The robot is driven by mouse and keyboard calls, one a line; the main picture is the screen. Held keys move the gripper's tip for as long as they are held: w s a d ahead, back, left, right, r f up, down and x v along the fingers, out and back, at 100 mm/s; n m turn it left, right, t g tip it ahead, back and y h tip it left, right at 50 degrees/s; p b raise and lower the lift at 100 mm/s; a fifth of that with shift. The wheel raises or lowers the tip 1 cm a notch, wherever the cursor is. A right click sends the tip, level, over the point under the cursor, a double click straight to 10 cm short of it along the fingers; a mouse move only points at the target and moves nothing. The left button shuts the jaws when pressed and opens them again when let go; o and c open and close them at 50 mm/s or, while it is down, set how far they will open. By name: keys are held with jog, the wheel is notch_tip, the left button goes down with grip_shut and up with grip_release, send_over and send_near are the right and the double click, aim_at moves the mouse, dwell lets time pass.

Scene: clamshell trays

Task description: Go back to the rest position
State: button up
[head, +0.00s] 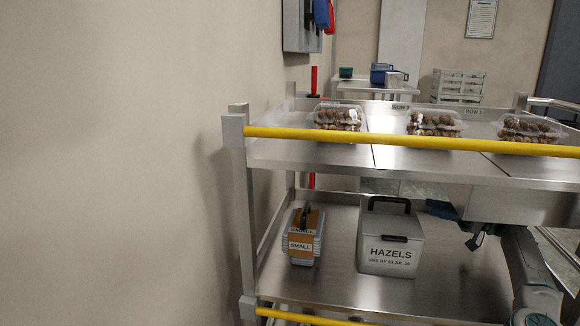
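My gripper (472,240) shows at the right, at the level of the lower shelf, just right of the grey HAZELS box (391,245). My arm comes up from the bottom right and partly passes behind the upper shelf's edge. The gripper is small and dark here, so I cannot tell whether its fingers are open or shut. I see nothing clearly held in it. The HAZELS box stands upright with a dark handle on its lid, apart from the gripper as far as I can see.
The steel cart has an upper shelf (300,153) with three clear clamshell trays (338,116) of nuts and a yellow front rail (400,141). On the lower shelf (350,290) stands a stack labelled SMALL (301,246). A wall (110,160) closes off the left.

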aim_at(406, 200)
jog(key=b+x, duration=0.2)
jog(key=x, duration=0.9)
jog(key=shift+a+b, duration=0.3)
jog(key=shift+d+r, duration=0.1)
jog(key=shift+r, duration=0.35)
jog(key=shift+d+f, duration=0.1)
jog(key=shift+f, duration=0.05)
